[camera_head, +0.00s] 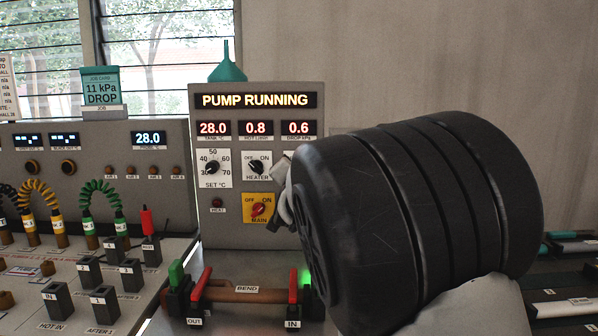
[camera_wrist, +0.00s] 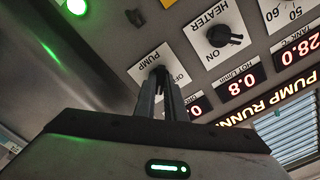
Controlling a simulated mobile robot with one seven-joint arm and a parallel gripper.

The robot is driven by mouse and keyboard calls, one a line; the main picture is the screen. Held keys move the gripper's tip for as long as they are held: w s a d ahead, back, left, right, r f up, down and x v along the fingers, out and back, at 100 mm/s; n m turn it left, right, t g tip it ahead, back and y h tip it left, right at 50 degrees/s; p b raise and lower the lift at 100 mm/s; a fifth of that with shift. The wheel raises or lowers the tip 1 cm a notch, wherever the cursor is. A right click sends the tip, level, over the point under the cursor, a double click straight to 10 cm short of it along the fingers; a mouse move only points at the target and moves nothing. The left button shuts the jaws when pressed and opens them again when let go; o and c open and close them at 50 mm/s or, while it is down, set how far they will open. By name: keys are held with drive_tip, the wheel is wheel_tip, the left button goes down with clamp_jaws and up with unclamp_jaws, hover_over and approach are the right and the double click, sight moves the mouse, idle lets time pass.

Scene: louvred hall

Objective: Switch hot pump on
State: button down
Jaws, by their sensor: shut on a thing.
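The pump switch plate (camera_wrist: 146,72), white with PUMP and OFF lettering, is in the middle of the wrist view. My gripper (camera_wrist: 162,88) is shut on the pump switch knob, which is mostly hidden between the fingers. In the head view my gripper (camera_head: 281,190) shows only partly at the panel, and my dark arm link hides the pump switch. The control panel (camera_head: 222,232) has a banner display (camera_head: 258,100) reading PUMP RUNNING. Its red readouts show 28.0, 0.8 and 0.6.
The heater switch (camera_head: 256,166) and the yellow main switch (camera_head: 259,208) sit left of my gripper. A set dial (camera_head: 211,168) is farther left. A copper bend pipe (camera_head: 245,294) with red-handled valves lies below. A cabled bench unit (camera_head: 90,150) stands left. A teal funnel (camera_head: 228,68) tops the panel.

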drive_tip(key=c, duration=1.7)
unclamp_jaws()
drive_tip(key=shift+c, duration=0.2)
drive_tip(key=shift+s, duration=2)
drive_tip(key=s+r+p, duration=0.3)
drive_tip(key=r+p, duration=0.7)
drive_tip(key=r, duration=0.2)
